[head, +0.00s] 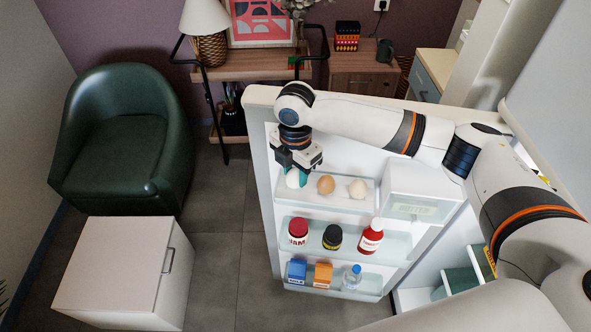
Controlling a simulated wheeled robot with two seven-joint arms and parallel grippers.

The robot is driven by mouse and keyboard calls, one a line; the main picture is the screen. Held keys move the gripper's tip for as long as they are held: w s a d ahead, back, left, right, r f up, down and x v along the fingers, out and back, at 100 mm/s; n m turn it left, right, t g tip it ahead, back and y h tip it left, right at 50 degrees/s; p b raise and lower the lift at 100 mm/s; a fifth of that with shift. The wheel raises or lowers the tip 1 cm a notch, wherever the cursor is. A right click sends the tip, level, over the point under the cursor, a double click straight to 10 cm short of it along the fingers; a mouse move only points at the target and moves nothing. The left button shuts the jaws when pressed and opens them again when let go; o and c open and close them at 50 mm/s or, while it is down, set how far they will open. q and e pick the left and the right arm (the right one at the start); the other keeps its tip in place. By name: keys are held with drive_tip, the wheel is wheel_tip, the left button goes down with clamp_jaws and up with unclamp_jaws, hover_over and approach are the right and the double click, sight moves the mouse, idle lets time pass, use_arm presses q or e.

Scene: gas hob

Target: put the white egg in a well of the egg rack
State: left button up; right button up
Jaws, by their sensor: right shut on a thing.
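The white egg (292,179) is between the fingers of my right gripper (298,176), which is shut on it. It is at the left end of the egg rack (340,202) on the top shelf of the open fridge door. The fingers hide part of it, and I cannot tell whether it touches a well. A brown egg (326,184) and a paler beige egg (358,188) sit in the rack to its right. My left gripper is not in view.
The fridge door (262,150) stands open. Its lower shelves hold a jam jar (298,231), a dark jar (332,237), a red bottle (370,237), cartons (322,274) and a small bottle (352,277). A closed white box (420,192) stands right of the rack.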

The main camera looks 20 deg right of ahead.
drive_tip(key=o, duration=0.7)
drive_tip(key=shift+o, duration=0.2)
drive_tip(key=shift+r+p, duration=4.55)
drive_tip(key=shift+p, duration=0.8)
